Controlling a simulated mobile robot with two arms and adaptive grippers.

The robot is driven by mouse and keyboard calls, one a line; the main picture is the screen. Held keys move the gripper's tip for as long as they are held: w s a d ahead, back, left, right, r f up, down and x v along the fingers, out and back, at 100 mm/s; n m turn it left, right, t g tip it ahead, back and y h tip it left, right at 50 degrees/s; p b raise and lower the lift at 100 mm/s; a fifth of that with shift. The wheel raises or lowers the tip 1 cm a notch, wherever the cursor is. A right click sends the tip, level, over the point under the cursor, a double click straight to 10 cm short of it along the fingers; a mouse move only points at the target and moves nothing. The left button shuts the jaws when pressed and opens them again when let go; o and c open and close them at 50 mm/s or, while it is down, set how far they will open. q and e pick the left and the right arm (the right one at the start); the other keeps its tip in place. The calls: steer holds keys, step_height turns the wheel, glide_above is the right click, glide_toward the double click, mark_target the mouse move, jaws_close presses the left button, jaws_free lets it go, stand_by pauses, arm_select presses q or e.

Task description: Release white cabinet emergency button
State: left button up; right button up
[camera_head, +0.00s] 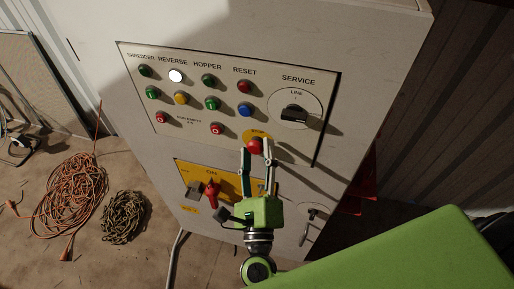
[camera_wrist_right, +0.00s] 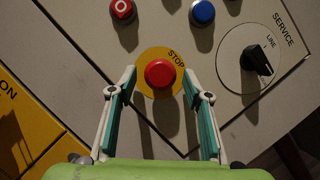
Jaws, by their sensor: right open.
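The white cabinet (camera_head: 350,60) fills the middle of the head view, with a control panel on its front. The red emergency button (camera_head: 255,146) sits on a yellow disc marked STOP at the panel's lower edge. In the right wrist view the button (camera_wrist_right: 160,74) is near the centre, on its yellow disc (camera_wrist_right: 146,56). My right gripper (camera_head: 256,146) is open, with its fingers on either side of the button. In the wrist view the fingers (camera_wrist_right: 160,80) are apart from the button's sides; whether they reach its depth is unclear. My left gripper is not in view.
Other panel buttons sit above, including a blue one (camera_head: 246,109) and a red one (camera_head: 217,128). A black rotary knob (camera_head: 295,114) is to the right. A red switch handle (camera_head: 212,192) on a yellow plate is lower left. Orange cable (camera_head: 70,205) and dark cable (camera_head: 125,216) lie on the floor.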

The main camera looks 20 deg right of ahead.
steer(key=shift+w, duration=0.15)
jaws_close()
steer(key=shift+s+a+f+b, duration=0.15)
steer(key=shift+s+a+b, duration=0.1)
steer(key=shift+s+b, duration=0.25)
steer(key=shift+s+a, duration=0.1)
steer(key=shift+a, duration=0.05)
jaws_free()
steer(key=shift+s, duration=0.1)
steer(key=shift+r, duration=0.2)
steer(key=v, duration=1.2)
